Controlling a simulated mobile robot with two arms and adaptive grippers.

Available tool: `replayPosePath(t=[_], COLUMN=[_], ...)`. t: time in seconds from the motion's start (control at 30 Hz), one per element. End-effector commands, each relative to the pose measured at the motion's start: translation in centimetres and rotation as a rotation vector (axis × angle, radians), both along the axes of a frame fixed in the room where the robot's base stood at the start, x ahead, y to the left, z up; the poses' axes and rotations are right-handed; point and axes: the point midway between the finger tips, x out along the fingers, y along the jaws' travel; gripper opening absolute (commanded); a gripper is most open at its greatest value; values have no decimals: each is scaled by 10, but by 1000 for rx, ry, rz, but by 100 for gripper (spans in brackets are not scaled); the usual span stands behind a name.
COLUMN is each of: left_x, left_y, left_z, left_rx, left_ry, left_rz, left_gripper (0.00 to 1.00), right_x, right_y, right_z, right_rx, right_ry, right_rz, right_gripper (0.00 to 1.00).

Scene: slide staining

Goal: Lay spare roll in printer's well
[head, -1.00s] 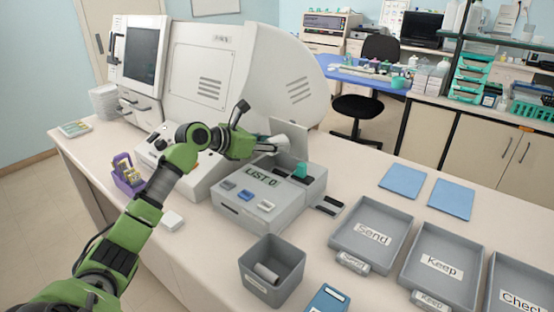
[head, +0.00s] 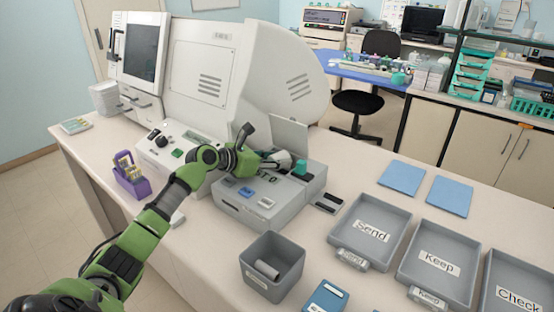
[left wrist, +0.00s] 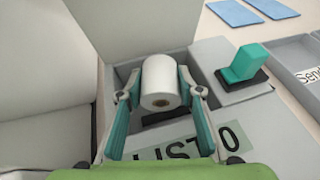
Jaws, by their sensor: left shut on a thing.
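The spare roll (left wrist: 163,82) is a white paper roll with a dark core hole. In the left wrist view it sits between the two teal fingers of my left gripper (left wrist: 160,95), which is shut on it. The roll is at the opening of the printer's well (left wrist: 133,90), in front of the raised lid (left wrist: 130,25); I cannot tell if it touches the bottom. In the head view my left gripper (head: 285,162) is over the back of the grey printer (head: 232,207) and its hand hides the roll and part of the display. My right gripper is not in view.
A teal block (head: 301,168) stands on the printer's right side. A grey bin (head: 272,252) holding a pale cylinder is in front. A large white machine (head: 205,75) is behind.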

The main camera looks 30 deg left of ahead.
Motion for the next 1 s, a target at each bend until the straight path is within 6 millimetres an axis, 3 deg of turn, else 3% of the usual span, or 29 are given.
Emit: replayPosePath(t=[0.43,0.47,0.5,0.87,1.0], left_x=[-1,-2,-2,-2,-2], left_y=[-2,-2,-2,-3,-2], left_z=[-17,-18,-19,-22,-10], left_rx=[0,-1,0,-1,1], left_ry=[11,13,15,20,16], left_rz=[-3,-3,-3,-6,-5], left_gripper=[12,42,51,51,51], right_x=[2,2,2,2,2], right_y=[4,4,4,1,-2], right_z=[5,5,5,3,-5], right_rx=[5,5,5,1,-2], right_ry=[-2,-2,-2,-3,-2], right_rz=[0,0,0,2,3], right_gripper=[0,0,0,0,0])
